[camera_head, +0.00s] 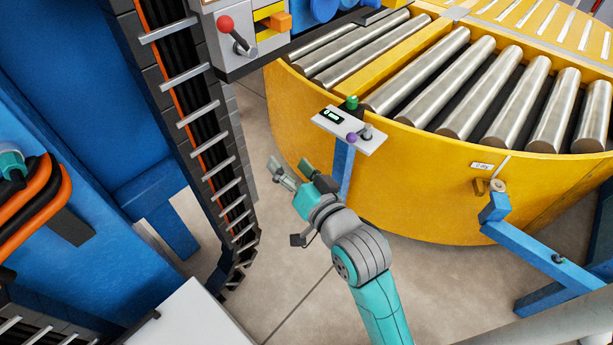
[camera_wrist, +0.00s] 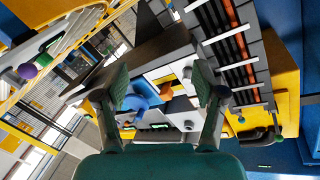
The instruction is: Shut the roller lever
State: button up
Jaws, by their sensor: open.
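A lever with a red ball knob (camera_head: 226,25) stands on the grey panel at the top left of the head view; its grey stem runs down to the right. Another small fitting with a round tan knob (camera_head: 498,185) sits on the yellow curved conveyor wall at the right. I cannot tell for sure which of them is the roller lever. My gripper (camera_head: 292,172) is open and empty, below the red-knobbed lever and left of the post of the small white control box. In the wrist view its fingers (camera_wrist: 164,98) stand apart, with the white panel beyond them.
The white control box (camera_head: 348,131) with green and purple knobs is close to my gripper. A black cable chain (camera_head: 205,130) hangs at the left. The yellow roller conveyor (camera_head: 330,160) fills the right. A blue bracket (camera_head: 540,255) stands at the lower right. Floor is open around my arm.

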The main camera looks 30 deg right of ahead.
jog(key=shift+s+d+f, duration=0.25)
jog(key=shift+s+f, duration=0.3)
jog(key=shift+f, duration=0.1)
jog(key=shift+s+d+f, duration=0.25)
jog(key=shift+s+f, duration=0.3)
jog(key=shift+f, duration=0.1)
